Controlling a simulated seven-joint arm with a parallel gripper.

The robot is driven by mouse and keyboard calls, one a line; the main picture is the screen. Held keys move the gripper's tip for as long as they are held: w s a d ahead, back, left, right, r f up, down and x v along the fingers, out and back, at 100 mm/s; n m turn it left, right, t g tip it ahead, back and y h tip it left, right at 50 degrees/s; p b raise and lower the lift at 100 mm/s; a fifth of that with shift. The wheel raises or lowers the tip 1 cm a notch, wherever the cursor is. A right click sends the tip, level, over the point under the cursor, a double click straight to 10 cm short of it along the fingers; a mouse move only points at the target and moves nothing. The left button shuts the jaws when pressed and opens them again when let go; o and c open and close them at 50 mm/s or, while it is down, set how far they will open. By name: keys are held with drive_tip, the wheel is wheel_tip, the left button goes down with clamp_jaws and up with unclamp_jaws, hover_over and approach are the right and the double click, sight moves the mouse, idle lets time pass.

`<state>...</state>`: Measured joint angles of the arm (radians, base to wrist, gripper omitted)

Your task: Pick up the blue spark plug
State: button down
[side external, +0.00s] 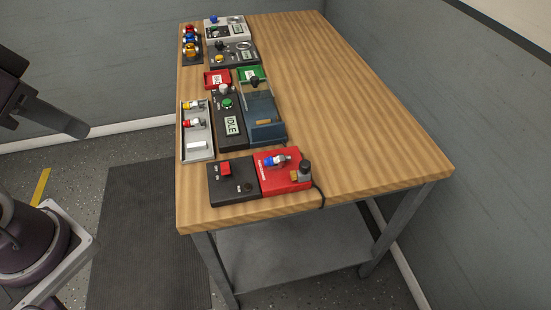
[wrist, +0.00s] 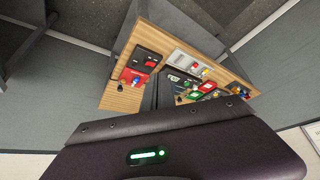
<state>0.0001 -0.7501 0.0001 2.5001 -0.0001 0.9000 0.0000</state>
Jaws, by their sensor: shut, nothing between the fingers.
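The blue spark plug (side external: 277,160) lies on its side on top of a red block (side external: 284,180) near the front of the wooden table. It also shows small in the wrist view (wrist: 135,81). My gripper (wrist: 166,90) is shut and empty. Its dark fingers show just above the purple hand in the wrist view, well away from the table and the plug. The hand hides part of the tabletop there.
A black box with a red button (side external: 225,168) adjoins the red block. A grey tray (side external: 184,150) holds yellow and red plugs. Behind stand an IDLE display unit (side external: 232,125), several coloured boxes and a knob rack (side external: 191,61). The table's right side (side external: 360,130) is clear.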

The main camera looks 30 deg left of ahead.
drive_tip(key=c, duration=1.5)
unclamp_jaws()
drive_tip(key=m+g, duration=0.6)
drive_tip(key=m, duration=0.3)
hover_over(283, 155)
wheel_tip(283, 155, down, 17)
drive_tip(key=shift+d+f, duration=0.1)
wheel_tip(283, 155, down, 7)
drive_tip(key=shift+r, duration=0.1)
